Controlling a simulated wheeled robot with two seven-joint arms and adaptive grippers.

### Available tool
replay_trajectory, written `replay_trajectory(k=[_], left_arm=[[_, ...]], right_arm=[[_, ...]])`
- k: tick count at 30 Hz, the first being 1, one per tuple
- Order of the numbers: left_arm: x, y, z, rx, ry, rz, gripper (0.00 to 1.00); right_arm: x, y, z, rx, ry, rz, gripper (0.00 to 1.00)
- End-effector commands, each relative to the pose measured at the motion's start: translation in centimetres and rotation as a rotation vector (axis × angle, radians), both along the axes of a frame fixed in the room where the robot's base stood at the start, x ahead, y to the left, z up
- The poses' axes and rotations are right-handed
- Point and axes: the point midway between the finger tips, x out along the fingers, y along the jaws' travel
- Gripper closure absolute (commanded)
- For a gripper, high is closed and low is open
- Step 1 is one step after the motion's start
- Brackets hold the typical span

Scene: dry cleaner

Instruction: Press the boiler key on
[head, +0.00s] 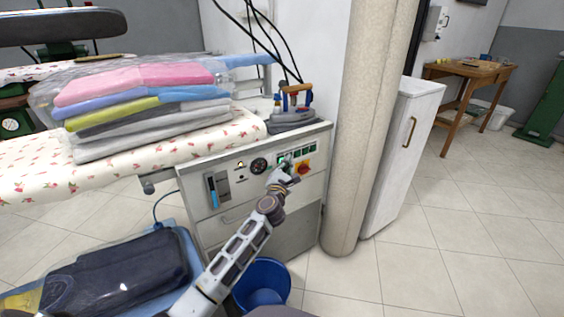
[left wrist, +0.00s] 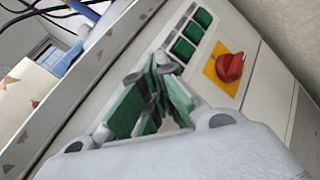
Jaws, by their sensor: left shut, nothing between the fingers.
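The boiler cabinet's control panel (head: 227,177) stands under the ironing table's end, with a round gauge (head: 259,166), a row of green keys (head: 304,150) and a red rotary switch (head: 303,168) on a yellow plate. The left wrist view shows several green keys (left wrist: 193,31) in a slanted row, beside the red switch (left wrist: 230,67). I cannot read which one is the boiler key. My left gripper (head: 285,165) is shut and empty in front of the panel, at the left end of the key row. Its fingers (left wrist: 154,88) hide part of the panel; contact cannot be told.
A steam iron (head: 292,119) stands on the cabinet top. Folded clothes (head: 140,105) lie on the flowered ironing board. A blue bucket (head: 262,285) sits on the floor below. A beige column (head: 365,120) rises right of the cabinet. The tiled floor at right is clear.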

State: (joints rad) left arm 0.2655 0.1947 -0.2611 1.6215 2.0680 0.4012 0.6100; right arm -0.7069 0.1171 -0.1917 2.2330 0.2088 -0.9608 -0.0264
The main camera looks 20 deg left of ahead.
Motion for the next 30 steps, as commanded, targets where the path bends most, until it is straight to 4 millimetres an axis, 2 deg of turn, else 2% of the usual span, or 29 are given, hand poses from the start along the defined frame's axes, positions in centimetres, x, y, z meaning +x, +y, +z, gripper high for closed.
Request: replay_trajectory(k=[22, 30], left_arm=[[-0.7, -0.8, 0.0, 0.0, 0.001, -0.001, 1.0], [-1.5, -2.0, 0.0, -0.002, 0.001, -0.002, 1.0]], right_arm=[[0.0, 0.0, 0.6, 0.0, 0.0, -0.001, 0.35], [0.0, 0.0, 1.2, 0.0, 0.0, -0.001, 0.35]])
